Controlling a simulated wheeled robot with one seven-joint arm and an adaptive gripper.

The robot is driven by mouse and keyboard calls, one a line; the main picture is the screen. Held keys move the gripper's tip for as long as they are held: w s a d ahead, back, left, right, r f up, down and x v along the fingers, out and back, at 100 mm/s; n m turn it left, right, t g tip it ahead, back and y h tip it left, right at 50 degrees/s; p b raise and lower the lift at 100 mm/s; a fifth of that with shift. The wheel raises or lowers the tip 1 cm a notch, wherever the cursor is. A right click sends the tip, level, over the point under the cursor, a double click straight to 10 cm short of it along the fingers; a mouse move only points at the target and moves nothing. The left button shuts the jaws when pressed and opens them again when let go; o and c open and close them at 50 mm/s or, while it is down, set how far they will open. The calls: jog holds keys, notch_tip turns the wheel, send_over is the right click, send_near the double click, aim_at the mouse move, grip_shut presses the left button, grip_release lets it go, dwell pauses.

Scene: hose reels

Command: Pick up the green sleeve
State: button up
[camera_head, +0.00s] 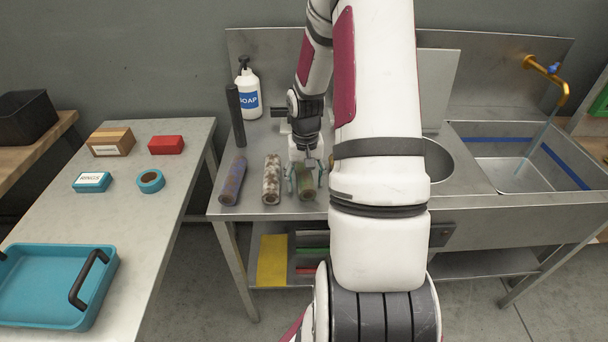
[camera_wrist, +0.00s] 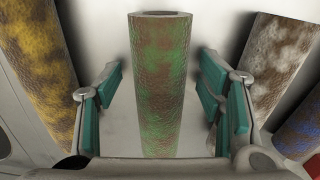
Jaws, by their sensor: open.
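The green sleeve (camera_wrist: 160,85), mottled green and brown, lies along the steel counter and fills the middle of the wrist view. In the head view the green sleeve (camera_head: 307,184) shows partly, below my gripper (camera_head: 304,176). My gripper is open, with one teal-padded finger on each side of the sleeve in the wrist view. Gaps show between both pads and the sleeve, so nothing is held. How far down the fingers reach along its sides I cannot tell.
A rusty white sleeve (camera_head: 271,179) and a blue-purple sleeve (camera_head: 233,181) lie left of it. A yellow sleeve (camera_wrist: 38,60) lies on its other side. The sink (camera_head: 520,172) is right.

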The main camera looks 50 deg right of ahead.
jog(key=c, duration=1.3)
jog(key=shift+o, duration=0.2)
jog(key=shift+r, duration=0.1)
